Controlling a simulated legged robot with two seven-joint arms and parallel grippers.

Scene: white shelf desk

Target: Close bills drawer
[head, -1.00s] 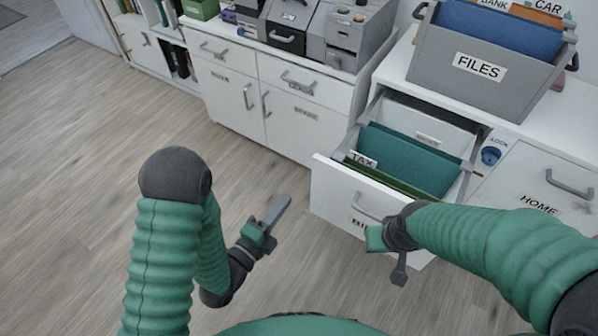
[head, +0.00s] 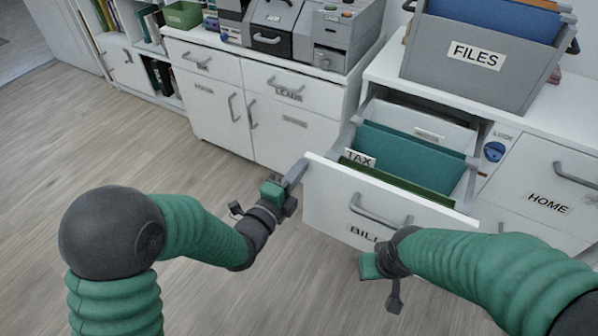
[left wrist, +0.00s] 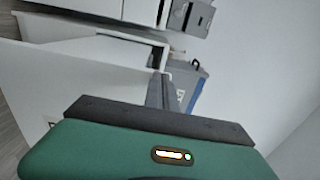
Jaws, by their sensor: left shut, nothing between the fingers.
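The bills drawer (head: 330,205) is pulled out of the white desk, with a grey bar handle (head: 378,213) and a partly covered "BILL" label on its front. It holds teal and green hanging folders (head: 408,158), one with a "TAX" tab. My left gripper (head: 297,175) is shut and empty at the left top corner of the drawer front; I cannot tell whether it touches. In the left wrist view its fingers (left wrist: 160,90) point toward the white desk. My right gripper (head: 378,280) is low in front of the drawer front, below the handle; its fingers are too unclear to judge.
A grey FILES box (head: 485,75) stands on the desk top above the drawer. A HOME cabinet door (head: 550,190) and a blue lock knob (head: 494,152) are to the right. White cabinets (head: 290,125) stand behind left. The wooden floor at left is clear.

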